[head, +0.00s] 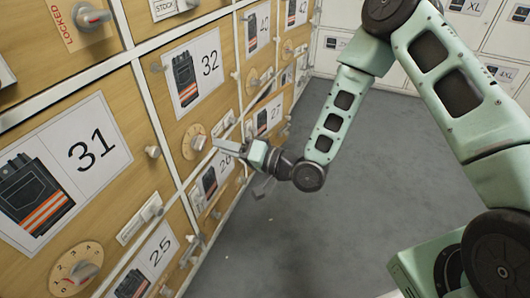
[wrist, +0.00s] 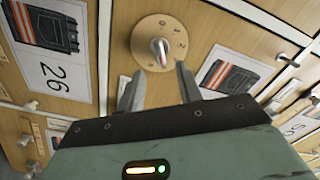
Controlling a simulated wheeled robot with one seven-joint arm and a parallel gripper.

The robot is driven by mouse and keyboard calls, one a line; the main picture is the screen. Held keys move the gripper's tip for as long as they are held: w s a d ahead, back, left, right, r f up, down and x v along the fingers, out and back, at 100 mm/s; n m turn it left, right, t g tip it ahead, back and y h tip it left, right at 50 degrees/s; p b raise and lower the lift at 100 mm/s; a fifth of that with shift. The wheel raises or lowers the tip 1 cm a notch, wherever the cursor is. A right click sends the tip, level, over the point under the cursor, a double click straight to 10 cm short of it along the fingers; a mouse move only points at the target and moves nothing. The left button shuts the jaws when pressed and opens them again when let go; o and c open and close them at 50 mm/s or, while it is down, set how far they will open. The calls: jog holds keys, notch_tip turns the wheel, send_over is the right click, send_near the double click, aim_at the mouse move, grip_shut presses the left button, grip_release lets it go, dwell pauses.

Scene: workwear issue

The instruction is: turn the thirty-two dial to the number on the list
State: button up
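The thirty-two dial (head: 194,141) is a round tan disc with a grey knob, on the wooden front below the card marked 32 (head: 195,72). In the wrist view the dial (wrist: 160,42) is at the top centre, its knob pointing towards my gripper. In the head view my gripper (head: 222,146) is close to the right of the dial. I cannot make out a list.
The 31 front, with its card (head: 92,148) and dial (head: 75,270), is at lower left. The 26 card (wrist: 52,62) is left of the dial in the wrist view. Several knobs and latches stick out nearby. The grey floor (head: 330,230) is clear.

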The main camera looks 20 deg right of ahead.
jog(key=p+v, duration=0.2)
jog(key=v, duration=0.9)
jog(key=shift+s+d+p, duration=0.25)
jog(key=shift+p, duration=0.1)
jog(key=s+r+n+g+h+p, duration=0.2)
jog(key=s+r+n+g+h, duration=0.8)
jog(key=s+r+h, duration=0.65)
jog(key=s+r+y+p, duration=0.1)
jog(key=s+r+p, duration=0.1)
jog(key=r+p, duration=1.7)
jog(key=s+r+g+y+p, duration=0.1)
jog(key=s+r+y+p, duration=0.1)
jog(key=r+p, duration=1.7)
jog(key=shift+a+m, duration=0.2)
jog(key=shift+m, duration=0.2)
